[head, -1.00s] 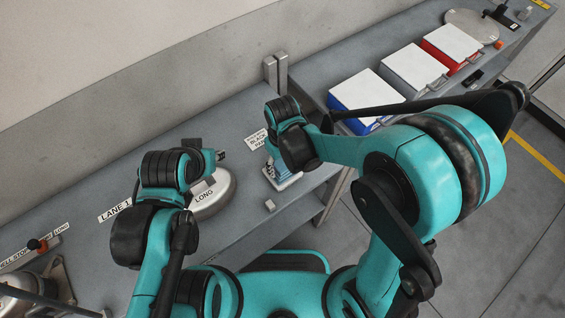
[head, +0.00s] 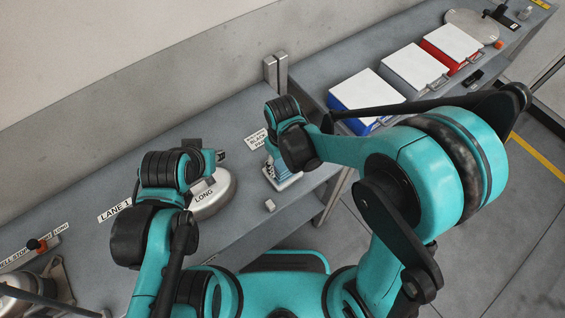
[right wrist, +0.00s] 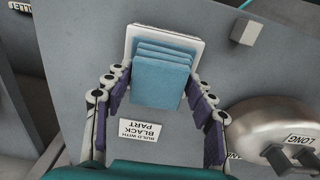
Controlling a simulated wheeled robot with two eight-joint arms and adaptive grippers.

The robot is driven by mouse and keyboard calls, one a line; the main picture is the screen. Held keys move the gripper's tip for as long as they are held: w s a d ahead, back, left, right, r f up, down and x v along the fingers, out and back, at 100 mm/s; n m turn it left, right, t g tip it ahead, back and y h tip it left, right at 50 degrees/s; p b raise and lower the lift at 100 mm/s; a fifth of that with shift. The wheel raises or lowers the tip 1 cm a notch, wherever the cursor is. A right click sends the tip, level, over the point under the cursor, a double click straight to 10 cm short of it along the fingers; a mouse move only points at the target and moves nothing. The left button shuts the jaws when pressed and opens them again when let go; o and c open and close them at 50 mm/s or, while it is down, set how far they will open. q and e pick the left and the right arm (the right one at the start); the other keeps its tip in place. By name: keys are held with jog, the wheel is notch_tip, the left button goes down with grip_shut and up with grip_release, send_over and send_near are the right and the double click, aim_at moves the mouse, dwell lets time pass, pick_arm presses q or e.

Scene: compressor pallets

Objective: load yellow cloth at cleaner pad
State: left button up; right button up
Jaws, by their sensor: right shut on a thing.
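A stack of folded light blue cloths (right wrist: 162,78) sits at a white pad (right wrist: 136,42) in the right wrist view. In the head view the white pad (head: 288,183) shows on the bench below my right wrist. My right gripper (right wrist: 157,92) has its purple-padded fingers on both sides of the blue stack and is shut on it. I see no yellow cloth in these views. My left gripper (head: 214,157) is above the round metal part marked LONG (head: 218,196); its fingers are too small and hidden to read.
A label reading BUILD WITH BLACK PART (right wrist: 147,133) lies beside the pad. A small grey block (head: 270,205) sits near the bench's front edge. A blue bin (head: 362,126), a grey bin (head: 415,70) and a red bin (head: 452,48) stand farther right, with white tops.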

jog(key=shift+r+p, duration=2.7)
jog(key=shift+r, duration=0.8)
jog(key=shift+f, duration=0.1)
